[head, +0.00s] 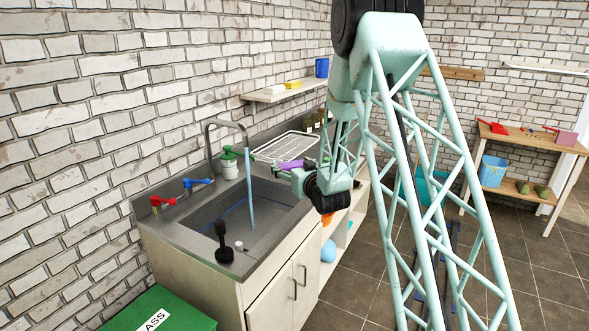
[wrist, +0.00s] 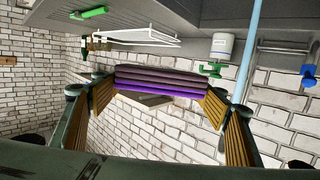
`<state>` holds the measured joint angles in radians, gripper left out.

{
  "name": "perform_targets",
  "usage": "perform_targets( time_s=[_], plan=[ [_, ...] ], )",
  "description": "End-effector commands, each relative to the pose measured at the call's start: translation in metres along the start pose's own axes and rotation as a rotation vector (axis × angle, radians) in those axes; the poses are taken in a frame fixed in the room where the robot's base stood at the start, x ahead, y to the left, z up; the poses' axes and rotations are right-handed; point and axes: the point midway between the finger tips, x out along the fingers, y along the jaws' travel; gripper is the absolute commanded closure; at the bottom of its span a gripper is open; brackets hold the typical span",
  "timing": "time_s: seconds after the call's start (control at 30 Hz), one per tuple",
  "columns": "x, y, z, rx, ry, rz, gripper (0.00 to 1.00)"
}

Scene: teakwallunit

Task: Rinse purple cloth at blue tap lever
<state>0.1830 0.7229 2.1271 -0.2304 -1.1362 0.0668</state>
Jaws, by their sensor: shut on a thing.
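My gripper (head: 290,172) is shut on the folded purple cloth (head: 293,164), above the counter at the right of the sink (head: 225,212). In the wrist view the cloth (wrist: 160,84) spans between my two fingertips. The blue tap lever (head: 197,183) is on the rear left counter; it also shows at the right edge of the wrist view (wrist: 308,74). A blue water stream (head: 250,190) falls from the grey spout (head: 226,123) into the sink. The cloth is apart from the stream, to its right. A red lever (head: 163,200) is left of the blue one.
A white-and-green pump bottle (head: 229,165) stands behind the sink near the spout. A white wire rack (head: 285,147) lies on the counter behind my gripper. A black plunger-shaped tool (head: 223,243) stands at the sink's front. A wall shelf (head: 285,91) hangs above.

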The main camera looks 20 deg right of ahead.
Motion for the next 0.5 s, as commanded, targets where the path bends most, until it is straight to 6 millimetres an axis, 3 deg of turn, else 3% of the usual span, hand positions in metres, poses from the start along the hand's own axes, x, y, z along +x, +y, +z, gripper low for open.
perform_targets(
  time_s=[0.2,0.5],
  plan=[
    [0.004,0.011,-0.011,-0.001,0.001,0.002,0.43],
    [0.005,0.013,-0.013,0.000,-0.001,0.002,0.43]
  ],
)
